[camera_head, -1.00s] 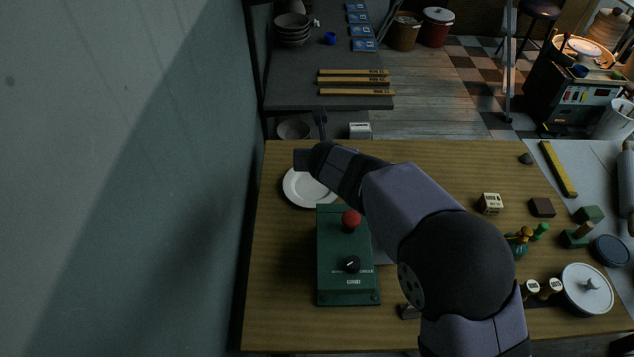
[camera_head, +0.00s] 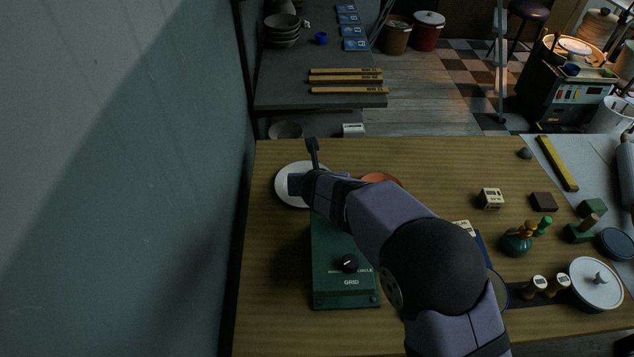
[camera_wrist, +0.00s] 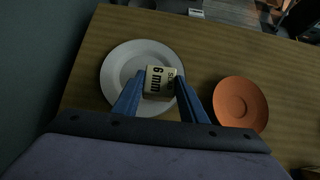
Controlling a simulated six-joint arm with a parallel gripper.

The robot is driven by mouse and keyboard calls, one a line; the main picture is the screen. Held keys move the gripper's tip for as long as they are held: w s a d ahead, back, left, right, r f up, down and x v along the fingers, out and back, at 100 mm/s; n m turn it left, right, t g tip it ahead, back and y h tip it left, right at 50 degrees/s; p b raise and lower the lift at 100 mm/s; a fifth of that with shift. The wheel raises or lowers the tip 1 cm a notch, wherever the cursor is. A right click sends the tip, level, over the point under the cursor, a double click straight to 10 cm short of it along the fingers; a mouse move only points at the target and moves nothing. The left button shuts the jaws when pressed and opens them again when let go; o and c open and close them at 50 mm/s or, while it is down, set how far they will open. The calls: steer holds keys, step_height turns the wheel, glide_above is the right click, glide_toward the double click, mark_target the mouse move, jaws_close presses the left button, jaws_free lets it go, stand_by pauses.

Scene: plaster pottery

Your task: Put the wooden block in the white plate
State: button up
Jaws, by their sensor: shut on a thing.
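The wooden block (camera_wrist: 158,79), pale with dark "6 mm" lettering, is between the blue fingers of my gripper (camera_wrist: 161,90) in the wrist view. My gripper is shut on it. The block is hidden there by my gripper.
An orange saucer (camera_wrist: 241,102) lies right of the plate, partly behind my arm in the head view (camera_head: 381,178). A green control box (camera_head: 345,285) stands nearer than the plate. Another lettered block (camera_head: 491,199) and a dark brown block (camera_head: 543,201) lie farther right. A wall runs along the left.

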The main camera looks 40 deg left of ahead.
steer(key=shift+f, duration=0.2)
steer(key=shift+f+b, duration=0.35)
steer(key=shift+b, duration=0.1)
steer(key=o, duration=1.1)
steer(key=shift+f, duration=0.1)
